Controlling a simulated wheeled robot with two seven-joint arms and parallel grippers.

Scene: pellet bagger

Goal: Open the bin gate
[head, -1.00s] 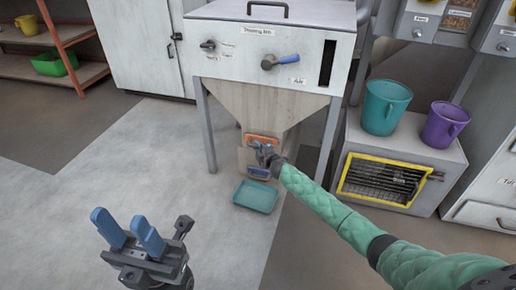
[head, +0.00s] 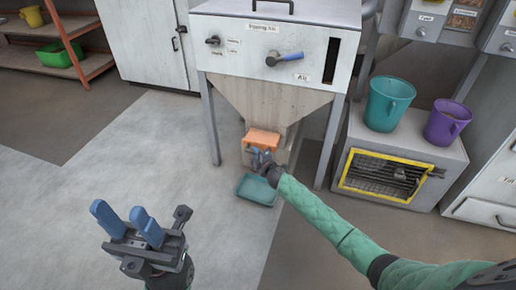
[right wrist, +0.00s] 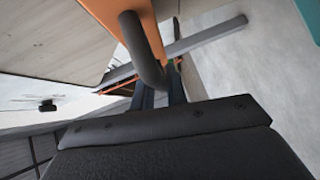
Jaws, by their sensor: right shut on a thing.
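The bin gate (head: 263,138) is an orange plate low on the front of the metal hopper bin (head: 265,97). It appears tilted outward from the outlet. My right gripper (head: 261,158) is at the gate's lower part. In the right wrist view, a dark curved handle (right wrist: 143,50) stands out from the orange plate (right wrist: 180,30), and my blue fingers are shut on it. The fingertips are partly hidden behind the handle. My left gripper (head: 120,215) is open and empty over the floor at the lower left.
A teal tray (head: 257,191) lies on the floor below the outlet. Grey legs (head: 211,125) flank the hopper. The floor at left is clear.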

